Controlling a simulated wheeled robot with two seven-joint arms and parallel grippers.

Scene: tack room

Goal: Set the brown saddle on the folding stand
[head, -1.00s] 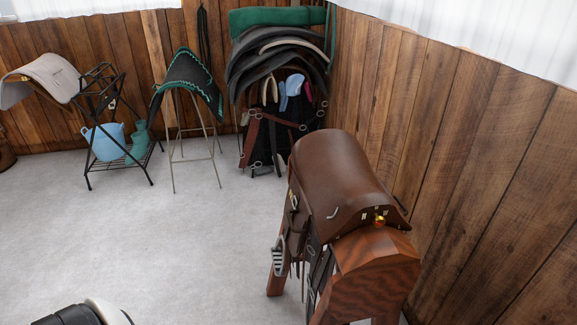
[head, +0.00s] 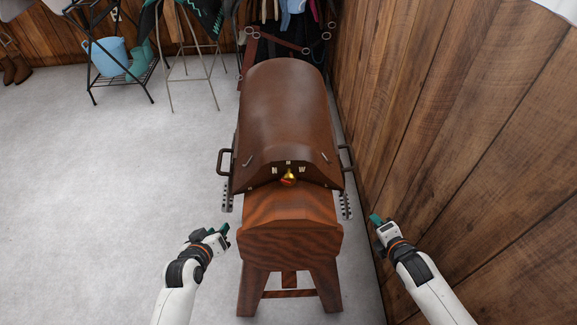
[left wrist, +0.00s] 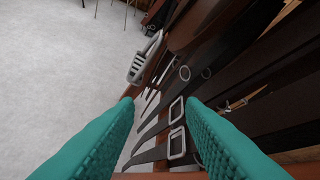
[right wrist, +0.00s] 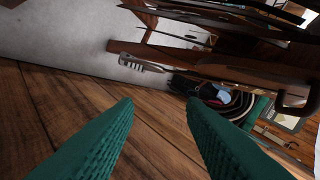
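The brown saddle (head: 285,115) rests on a reddish wooden horse (head: 290,245), with a brown handle on each side. My left gripper (head: 226,229) is open and empty, left of the wooden horse and below the saddle's left handle (head: 222,162). The left wrist view shows the hanging straps and a metal stirrup (left wrist: 146,60) beyond its fingers. My right gripper (head: 374,219) is open and empty between the horse and the wall. The right wrist view shows a stirrup (right wrist: 141,64) and a handle (right wrist: 296,102). A light-legged stand (head: 191,77) at the back bears a dark, green-trimmed pad.
A black metal stand (head: 122,83) with a shelf holds a blue bucket (head: 106,55) at the back left. Tack hangs behind the saddle. The plank wall (head: 450,130) runs close on the right. Grey floor (head: 100,190) is clear on the left. Brown boots (head: 15,68) stand far left.

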